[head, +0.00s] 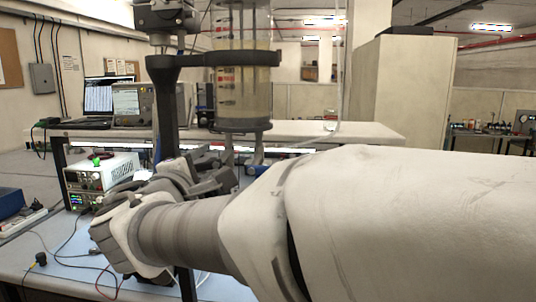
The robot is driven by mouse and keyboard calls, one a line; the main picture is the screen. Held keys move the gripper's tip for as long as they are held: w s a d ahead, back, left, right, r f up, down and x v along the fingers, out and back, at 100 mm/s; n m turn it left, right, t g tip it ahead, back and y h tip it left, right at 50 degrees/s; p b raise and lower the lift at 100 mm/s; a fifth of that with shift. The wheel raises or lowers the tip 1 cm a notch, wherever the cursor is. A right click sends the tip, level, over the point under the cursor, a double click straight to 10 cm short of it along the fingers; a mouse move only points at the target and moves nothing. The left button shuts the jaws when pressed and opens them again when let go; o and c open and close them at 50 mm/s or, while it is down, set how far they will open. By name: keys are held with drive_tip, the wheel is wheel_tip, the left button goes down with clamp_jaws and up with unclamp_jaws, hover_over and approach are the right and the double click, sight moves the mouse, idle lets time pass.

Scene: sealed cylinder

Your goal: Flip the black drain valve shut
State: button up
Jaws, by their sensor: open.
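The sealed clear cylinder (243,80) stands upright at top centre, with red marks on its wall and cloudy liquid inside. A dark band on a vertical post holds it. Its dark bottom cap (243,125) has short pipes (258,152) below it. I cannot make out the black drain valve; the area under the cap is small and partly covered by my arm. My gripper (222,172) is just below the cylinder's bottom, seen from behind and partly hidden by my wrist. It is open; I see nothing between its fingers.
My arm fills the lower right. A dark post (167,110) stands left of the cylinder. A power supply (100,178) with cables sits at left on the blue bench top (50,262). A raised shelf (365,134) behind carries a laptop (97,97) and an instrument (140,104).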

drive_tip(key=shift+w, duration=0.55)
clamp_jaws()
